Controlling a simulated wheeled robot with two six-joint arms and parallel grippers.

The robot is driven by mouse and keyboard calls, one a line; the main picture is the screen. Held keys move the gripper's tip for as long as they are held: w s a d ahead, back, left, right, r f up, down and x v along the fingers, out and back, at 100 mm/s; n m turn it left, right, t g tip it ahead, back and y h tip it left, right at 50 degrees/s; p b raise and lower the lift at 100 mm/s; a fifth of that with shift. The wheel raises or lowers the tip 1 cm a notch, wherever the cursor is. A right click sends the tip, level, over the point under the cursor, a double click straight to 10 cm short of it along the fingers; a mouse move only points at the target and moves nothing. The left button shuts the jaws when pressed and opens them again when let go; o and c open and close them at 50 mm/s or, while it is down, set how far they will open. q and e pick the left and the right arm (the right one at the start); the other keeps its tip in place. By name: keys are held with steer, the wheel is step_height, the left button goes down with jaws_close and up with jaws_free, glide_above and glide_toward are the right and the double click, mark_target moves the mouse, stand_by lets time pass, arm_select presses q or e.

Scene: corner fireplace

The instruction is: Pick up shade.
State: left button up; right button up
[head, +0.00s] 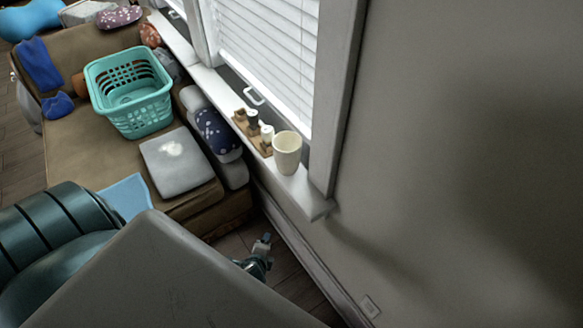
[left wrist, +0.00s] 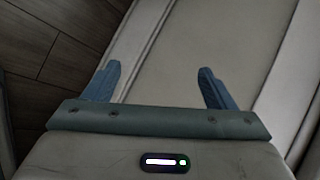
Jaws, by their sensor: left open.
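No thing is plainly a separate shade. The white slatted window blind (head: 272,52) hangs in the window at the top of the head view. A cream, cup-shaped thing (head: 287,152) stands upright on the white window sill (head: 302,190). My left gripper (head: 264,243) shows small and partly hidden behind my arm, low by the wall and below the sill. In the left wrist view its two blue fingers (left wrist: 157,72) are spread with nothing between them. It is well apart from the cream thing and the blind. My right gripper is not in view.
A brown sofa (head: 75,150) along the window holds a teal basket (head: 130,92), a grey cushion (head: 178,163) and several pillows. Small dark and white items on a wooden stand (head: 254,130) sit beside the cream thing. A bare wall (head: 460,130) fills the right.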

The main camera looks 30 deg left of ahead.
mark_target(285, 167)
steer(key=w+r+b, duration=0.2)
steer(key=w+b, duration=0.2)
arm_select(q)
steer(key=w+a+r+m+t+y, duration=0.1)
steer(key=w+r+m+t+y, duration=0.25)
steer(key=r, duration=0.75)
steer(key=w+a+r+m+t, duration=0.1)
steer(key=w+r+m+t, duration=0.2)
steer(key=w+r+m, duration=0.55)
steer(key=w+r+m+t, duration=0.1)
steer(key=w+r+m, duration=0.1)
steer(key=w+r+m+t, duration=0.1)
steer(key=w+r+m, duration=0.1)
steer(key=r, duration=0.1)
steer(key=shift+d+m+h, duration=0.1)
steer(key=shift+m+h, duration=0.2)
steer(key=shift+h, duration=0.05)
steer(key=shift+p+x, duration=0.6)
steer(key=shift+x, duration=2.05)
steer(key=shift+r, duration=0.25)
steer(key=c, duration=0.5)
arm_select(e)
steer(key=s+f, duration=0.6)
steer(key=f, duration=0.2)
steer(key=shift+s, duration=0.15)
